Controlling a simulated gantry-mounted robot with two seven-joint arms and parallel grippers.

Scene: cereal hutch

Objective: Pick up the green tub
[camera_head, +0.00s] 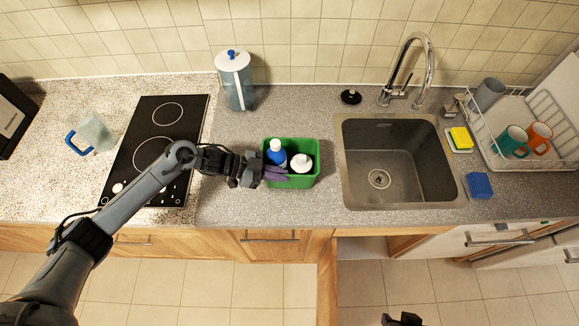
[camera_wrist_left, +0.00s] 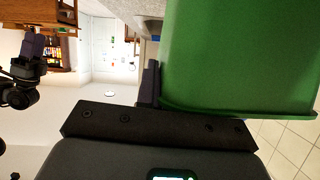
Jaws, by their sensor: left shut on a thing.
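The green tub (camera_head: 307,181) stands on the counter left of the sink, with a blue bottle (camera_head: 276,153), a white-topped bottle (camera_head: 301,163) and something purple (camera_head: 275,173) in it. My left gripper (camera_head: 259,172) is at the tub's left side, shut on its wall. In the left wrist view the green tub (camera_wrist_left: 240,55) fills the upper right, against the dark finger. Whether the tub's base touches the counter is hard to tell. My right gripper (camera_head: 402,320) shows only in part at the bottom edge of the head view.
The sink (camera_head: 398,160) is just right of the tub, with a tall faucet (camera_head: 411,62) behind. A lidded pitcher (camera_head: 235,80) stands behind. Left are a black cooktop (camera_head: 168,112) and a clear jug (camera_head: 94,131).

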